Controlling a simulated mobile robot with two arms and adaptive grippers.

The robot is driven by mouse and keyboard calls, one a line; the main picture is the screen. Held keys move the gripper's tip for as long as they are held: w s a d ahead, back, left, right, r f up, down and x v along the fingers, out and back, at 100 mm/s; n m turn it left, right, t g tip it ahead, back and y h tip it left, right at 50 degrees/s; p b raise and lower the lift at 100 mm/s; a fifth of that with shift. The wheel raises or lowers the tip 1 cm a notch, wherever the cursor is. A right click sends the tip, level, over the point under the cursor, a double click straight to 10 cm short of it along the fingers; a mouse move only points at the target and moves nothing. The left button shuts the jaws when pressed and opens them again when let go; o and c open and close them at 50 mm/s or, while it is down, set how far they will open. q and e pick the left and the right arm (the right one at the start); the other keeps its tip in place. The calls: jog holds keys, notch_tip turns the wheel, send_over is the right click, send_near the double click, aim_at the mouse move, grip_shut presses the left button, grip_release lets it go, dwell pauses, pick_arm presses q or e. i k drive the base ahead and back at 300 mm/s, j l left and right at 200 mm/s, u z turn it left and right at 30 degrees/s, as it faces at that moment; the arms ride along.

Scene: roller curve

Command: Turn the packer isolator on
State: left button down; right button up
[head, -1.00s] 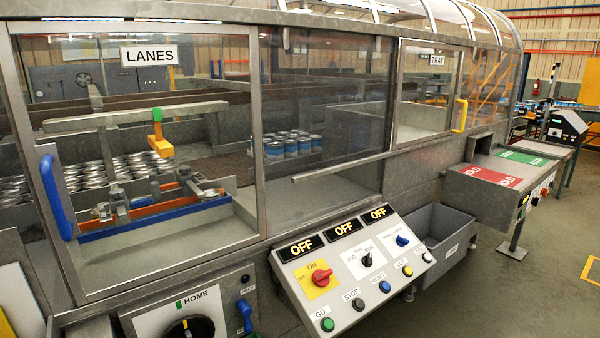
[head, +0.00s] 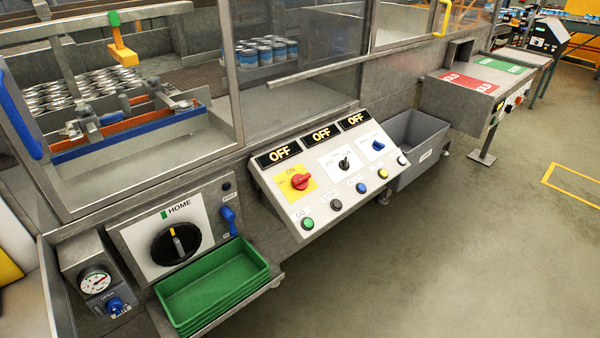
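The packer isolator is a red rotary switch (head: 300,181) on a yellow plate (head: 296,184) marked ON, at the left of the sloped control panel (head: 280,200). An OFF display (head: 280,154) is lit above it. Two more OFF displays (head: 321,136) (head: 355,120) are lit to its right. A black selector (head: 344,163) and a blue selector (head: 378,146) sit right of the red switch. A row of push buttons, with a green one (head: 307,223) marked GO, runs below. Neither of my grippers shows in the head view.
A HOME dial (head: 176,243), a pressure gauge (head: 95,281) and stacked green trays (head: 212,282) are at lower left. A grey bin (head: 417,140) stands right of the panel. The floor (head: 440,260) in front is clear.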

aim_at(300, 181)
jog(key=i+l+u, duration=0.15)
jog(key=l+u, duration=0.15)
jog(key=u, duration=0.2)
jog(key=l+u, duration=0.3)
jog(key=u, duration=0.15)
jog(key=l+u, duration=0.35)
jog(key=u, duration=0.15)
jog(key=i, duration=0.05)
